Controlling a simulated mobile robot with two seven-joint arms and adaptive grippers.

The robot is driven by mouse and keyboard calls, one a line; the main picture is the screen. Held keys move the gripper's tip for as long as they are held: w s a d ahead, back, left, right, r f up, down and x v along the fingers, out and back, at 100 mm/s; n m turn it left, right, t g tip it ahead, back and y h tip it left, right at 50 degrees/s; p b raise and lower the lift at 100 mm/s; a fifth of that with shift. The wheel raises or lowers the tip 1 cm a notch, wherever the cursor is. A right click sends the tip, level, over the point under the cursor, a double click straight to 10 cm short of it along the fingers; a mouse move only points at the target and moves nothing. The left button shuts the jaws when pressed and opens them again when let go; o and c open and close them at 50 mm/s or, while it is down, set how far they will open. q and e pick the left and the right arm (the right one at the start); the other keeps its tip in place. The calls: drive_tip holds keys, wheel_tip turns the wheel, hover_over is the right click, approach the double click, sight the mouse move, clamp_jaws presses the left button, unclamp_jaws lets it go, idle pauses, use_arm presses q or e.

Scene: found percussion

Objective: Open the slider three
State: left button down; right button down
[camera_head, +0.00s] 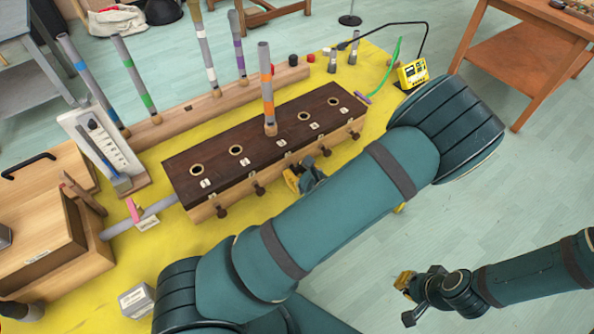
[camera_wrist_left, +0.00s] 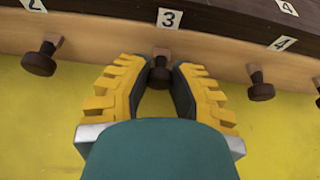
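A long box with a dark wooden top (camera_head: 190,165) and a pale front stands on the yellow mat, with a row of round holes, number labels and dark knobs. A grey tube with an orange band (camera_head: 266,85) stands upright in the middle hole. My left gripper (camera_head: 300,180) is at the front of the box. In the left wrist view its fingertips close around the dark knob (camera_wrist_left: 160,74) under label 3 (camera_wrist_left: 169,18). No gap shows at the front panel around slider three. My right gripper (camera_head: 405,299) is open and empty, low at the right, away from the box.
Several banded tubes stand in a wooden rail (camera_head: 180,122) behind the box. A wooden cabinet (camera_head: 40,235) and a white slider panel (camera_head: 95,145) are at left. A small yellow device (camera_head: 412,73) is at the far right end of the mat. Neighbouring knobs (camera_wrist_left: 40,60) flank my left fingers.

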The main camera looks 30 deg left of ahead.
sight(297, 174)
use_arm(q)
drive_tip(key=shift+d, duration=0.1)
drive_tip(key=d, duration=0.1)
drive_tip(key=s+d, duration=0.1)
drive_tip(key=shift+s+d+p, duration=0.1)
drive_tip(key=shift+d+p, duration=0.2)
drive_tip(key=shift+p, duration=0.05)
drive_tip(key=c, duration=0.8)
unclamp_jaws()
drive_tip(key=v, duration=1.2)
drive_tip(key=shift+f, duration=0.1)
